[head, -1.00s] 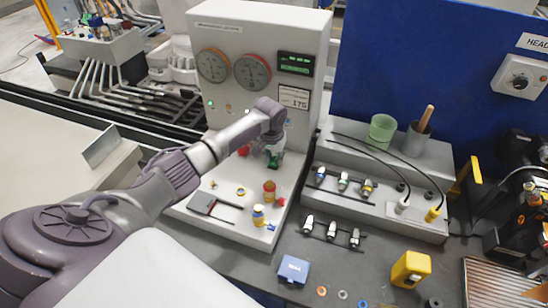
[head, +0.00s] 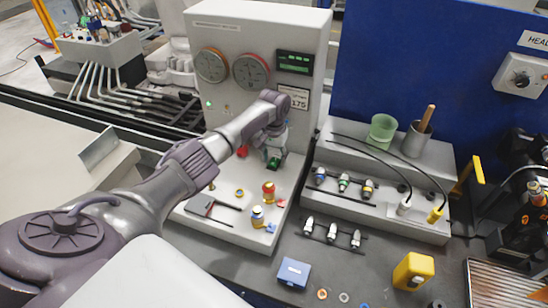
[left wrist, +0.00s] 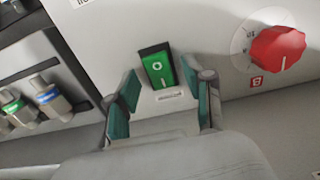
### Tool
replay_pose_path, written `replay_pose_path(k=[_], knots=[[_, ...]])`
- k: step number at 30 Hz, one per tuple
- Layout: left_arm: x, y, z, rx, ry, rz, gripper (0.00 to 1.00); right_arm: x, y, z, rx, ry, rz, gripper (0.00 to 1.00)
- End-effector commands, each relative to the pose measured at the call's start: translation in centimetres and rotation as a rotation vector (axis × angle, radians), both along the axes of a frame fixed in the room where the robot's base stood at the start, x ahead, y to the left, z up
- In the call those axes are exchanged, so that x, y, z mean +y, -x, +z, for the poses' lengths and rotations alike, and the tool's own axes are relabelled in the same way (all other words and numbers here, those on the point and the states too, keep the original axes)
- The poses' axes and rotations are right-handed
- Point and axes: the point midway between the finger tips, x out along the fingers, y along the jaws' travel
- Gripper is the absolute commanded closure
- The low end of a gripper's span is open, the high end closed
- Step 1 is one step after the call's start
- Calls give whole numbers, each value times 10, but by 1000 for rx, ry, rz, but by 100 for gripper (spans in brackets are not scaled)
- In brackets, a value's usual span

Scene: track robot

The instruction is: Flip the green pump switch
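My right gripper is not in view.
A red knob (left wrist: 278,48) is right of the switch in the wrist view. Gauges (head: 251,70) sit on the panel above. Connectors (head: 343,184) lie on a grey block to the right.

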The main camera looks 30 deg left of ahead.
Motion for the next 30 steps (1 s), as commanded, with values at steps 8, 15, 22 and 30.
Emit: replay_pose_path(k=[8,15,22,30], knots=[[1,-1,12,-3,0,0,48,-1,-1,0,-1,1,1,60],[1,-2,61,-5,0,0,48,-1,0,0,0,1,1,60],[0,-2,103,-2,1,0,48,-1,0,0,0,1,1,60],[0,-1,120,1,0,0,48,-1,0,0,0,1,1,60]])
